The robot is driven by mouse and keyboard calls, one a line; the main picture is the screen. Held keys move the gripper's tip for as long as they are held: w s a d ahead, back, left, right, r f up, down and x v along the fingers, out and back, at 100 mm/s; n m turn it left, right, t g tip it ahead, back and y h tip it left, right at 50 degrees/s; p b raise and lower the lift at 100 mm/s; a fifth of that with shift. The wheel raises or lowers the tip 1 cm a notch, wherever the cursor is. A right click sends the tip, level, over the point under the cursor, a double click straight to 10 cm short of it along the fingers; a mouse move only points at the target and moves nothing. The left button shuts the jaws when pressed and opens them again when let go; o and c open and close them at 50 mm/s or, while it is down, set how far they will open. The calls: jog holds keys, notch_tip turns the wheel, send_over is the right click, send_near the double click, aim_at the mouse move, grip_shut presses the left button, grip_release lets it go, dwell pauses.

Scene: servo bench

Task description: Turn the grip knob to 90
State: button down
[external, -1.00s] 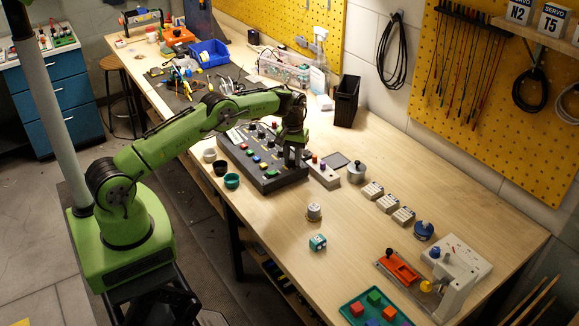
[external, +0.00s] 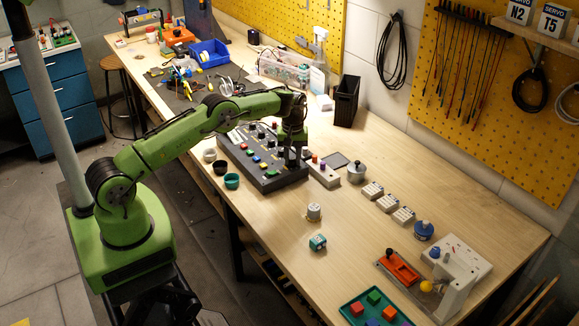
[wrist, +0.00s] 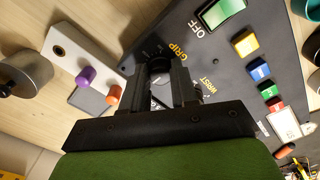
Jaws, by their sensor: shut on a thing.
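The dark control panel (external: 238,163) lies on the bench in the external view, with coloured buttons and black knobs. My gripper (external: 292,156) points down at the panel's right end. In the wrist view, my gripper (wrist: 165,80) has its two black fingers closed around the grip knob (wrist: 159,67), beside the yellow GRIP label (wrist: 177,48). The fingers hide much of the knob, and I cannot read its angle or scale. A second label, WRIST (wrist: 209,84), is partly visible to the right of the fingers.
A grey box with purple and orange knobs (external: 325,174) stands close to the panel's right end. A metal lidded pot (external: 356,173) is beyond it. Small cups, including a teal one (external: 232,181), stand at the panel's near side. The bench's front right has bare patches.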

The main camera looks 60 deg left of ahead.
aim_at(292, 159)
jog(key=c, duration=0.9)
grip_release()
jog(key=shift+o, duration=0.2)
notch_tip(292, 159, up, 16)
jog(key=p, duration=0.4)
jog(key=shift+f, duration=0.15)
